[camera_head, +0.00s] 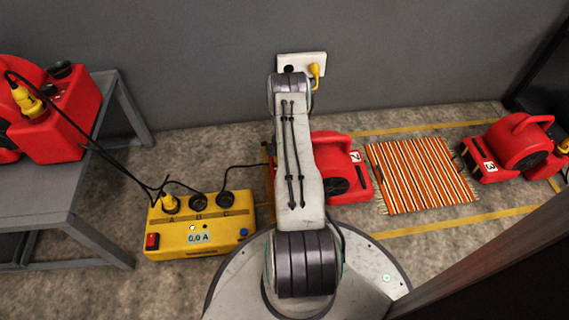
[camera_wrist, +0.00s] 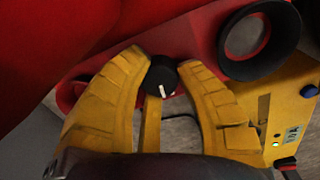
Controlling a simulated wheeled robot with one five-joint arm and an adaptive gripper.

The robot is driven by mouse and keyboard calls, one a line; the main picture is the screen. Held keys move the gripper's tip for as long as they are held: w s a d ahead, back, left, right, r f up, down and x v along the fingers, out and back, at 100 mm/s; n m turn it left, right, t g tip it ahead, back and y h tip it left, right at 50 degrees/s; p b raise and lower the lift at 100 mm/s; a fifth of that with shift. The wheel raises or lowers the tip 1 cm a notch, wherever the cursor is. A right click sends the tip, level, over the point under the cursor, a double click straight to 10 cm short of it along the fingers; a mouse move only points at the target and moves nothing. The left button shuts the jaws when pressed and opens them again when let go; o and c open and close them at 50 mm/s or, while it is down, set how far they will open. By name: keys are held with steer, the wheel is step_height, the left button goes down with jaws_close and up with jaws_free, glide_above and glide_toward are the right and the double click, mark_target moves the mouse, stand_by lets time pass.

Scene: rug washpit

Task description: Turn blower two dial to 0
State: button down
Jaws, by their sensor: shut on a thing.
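Blower two (camera_head: 345,165), a red unit with a "2" label, stands on the floor behind my arm, which hides its left part. In the wrist view its red body (camera_wrist: 150,20) fills the top. Its black round dial (camera_wrist: 162,72) has a white pointer mark directed toward the bottom of the picture. My gripper (camera_wrist: 164,70) has its yellow fingers on both sides of the dial and is shut on it. The dial's scale numbers cannot be read. In the head view my arm hides the dial and most of my gripper.
A yellow power box (camera_head: 185,246) reading "0.0 A" sits left, with black cables. A red blower (camera_head: 70,120) stands on a grey table (camera_head: 60,200). A striped rug (camera_head: 420,175) and blower three (camera_head: 515,150) lie right. A wall outlet (camera_head: 302,60) is behind.

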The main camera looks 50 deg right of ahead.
stand_by(0.5)
steer(key=c, duration=1.1)
jaws_free()
